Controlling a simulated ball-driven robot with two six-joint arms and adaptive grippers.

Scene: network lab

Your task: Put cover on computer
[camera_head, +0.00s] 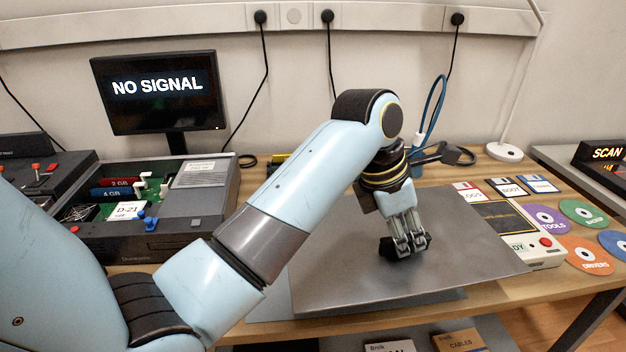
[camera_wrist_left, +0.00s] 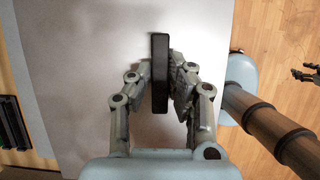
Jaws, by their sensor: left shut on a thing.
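The computer (camera_head: 190,212) is an open grey case at the left of the table, its inside parts showing. The cover (camera_head: 330,262) is a flat grey metal sheet in the middle of the table, and its underside is hidden. It also fills much of the left wrist view (camera_wrist_left: 75,70). My left gripper (camera_head: 405,245) comes down from above and is shut on the cover's black handle (camera_wrist_left: 160,75). What looks like my right gripper (camera_wrist_left: 305,75) is small at the right edge of the left wrist view, over the floor.
A monitor (camera_head: 155,90) reading NO SIGNAL stands behind the computer. A device with a dark screen (camera_head: 497,217) is close to the cover's right edge. Discs (camera_head: 545,219) and floppy disks (camera_head: 503,187) lie farther right. A lamp base (camera_head: 504,152) stands at the back.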

